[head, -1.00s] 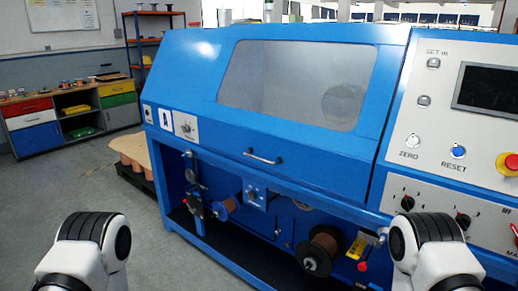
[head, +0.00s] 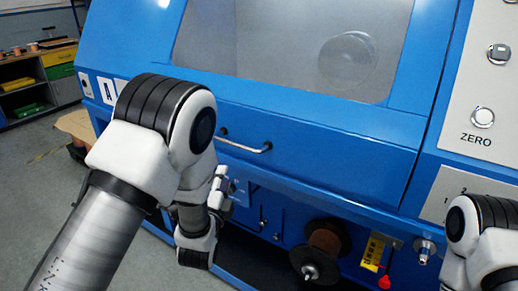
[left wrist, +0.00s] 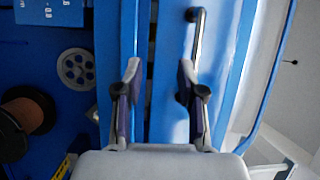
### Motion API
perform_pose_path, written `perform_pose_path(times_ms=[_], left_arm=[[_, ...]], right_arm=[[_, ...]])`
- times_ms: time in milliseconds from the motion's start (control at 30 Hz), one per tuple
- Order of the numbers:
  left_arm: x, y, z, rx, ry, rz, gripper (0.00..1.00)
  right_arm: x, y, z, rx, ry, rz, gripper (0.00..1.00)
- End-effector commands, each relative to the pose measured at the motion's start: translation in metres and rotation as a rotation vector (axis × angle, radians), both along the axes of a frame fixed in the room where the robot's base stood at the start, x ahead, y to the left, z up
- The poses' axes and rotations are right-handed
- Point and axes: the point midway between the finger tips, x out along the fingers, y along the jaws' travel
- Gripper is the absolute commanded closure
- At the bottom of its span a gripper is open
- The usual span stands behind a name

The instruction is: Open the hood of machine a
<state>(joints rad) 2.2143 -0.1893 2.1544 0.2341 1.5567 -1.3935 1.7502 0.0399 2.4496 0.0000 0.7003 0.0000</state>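Machine a's blue hood (head: 300,125), with a large grey window (head: 290,45), is down in the head view. Its metal bar handle (head: 246,145) is on the hood's lower front. An "A" label (head: 107,91) is at the left, partly behind my left arm. My left gripper (head: 222,187) is just below the handle's left end. In the left wrist view the left gripper (left wrist: 158,90) is open with nothing between its fingers. The handle (left wrist: 198,38) lies ahead, in line with the right-hand finger, which overlaps its near end. My right gripper is not visible; only part of its arm shows.
Below the hood are a copper-coloured spool (head: 324,243), a yellow label (head: 374,250) and a red knob (head: 384,283). The control panel (head: 492,90) is at the right. A storage cabinet (head: 30,85) stands at the far left, with open floor in front.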

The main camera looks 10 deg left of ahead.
Motion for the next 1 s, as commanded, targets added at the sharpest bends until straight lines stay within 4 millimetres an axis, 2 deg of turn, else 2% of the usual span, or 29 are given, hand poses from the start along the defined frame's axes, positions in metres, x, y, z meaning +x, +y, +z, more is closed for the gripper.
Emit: perform_pose_path(times_ms=[33,133,233,367,500,633,733,933,967,1000], left_arm=[[0.005,-0.007,0.010,0.008,-0.049,-0.013,0.61],[0.008,-0.013,0.033,0.017,-0.100,-0.025,0.61],[0.012,-0.013,0.045,0.016,-0.118,-0.025,0.61],[0.029,-0.012,0.049,0.014,-0.117,-0.025,0.61],[0.057,-0.010,0.054,0.013,-0.116,-0.025,0.61],[0.077,-0.009,0.056,0.013,-0.114,-0.025,0.61],[0.084,-0.009,0.057,0.014,-0.113,-0.025,0.61],[0.085,-0.009,0.056,0.015,-0.111,-0.025,0.61],[0.085,-0.009,0.056,0.015,-0.111,-0.025,0.64],[0.085,-0.009,0.056,0.015,-0.112,-0.025,0.79]], right_arm=[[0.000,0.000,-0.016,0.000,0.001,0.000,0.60],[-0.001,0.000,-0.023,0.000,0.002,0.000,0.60],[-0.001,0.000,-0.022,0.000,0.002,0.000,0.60],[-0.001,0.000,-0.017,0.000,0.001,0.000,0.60],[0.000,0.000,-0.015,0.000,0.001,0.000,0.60],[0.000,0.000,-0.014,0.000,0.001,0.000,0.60],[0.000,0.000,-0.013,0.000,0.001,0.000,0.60],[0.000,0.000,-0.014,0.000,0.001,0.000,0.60],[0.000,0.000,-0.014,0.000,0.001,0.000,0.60],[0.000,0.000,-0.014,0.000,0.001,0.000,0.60]])
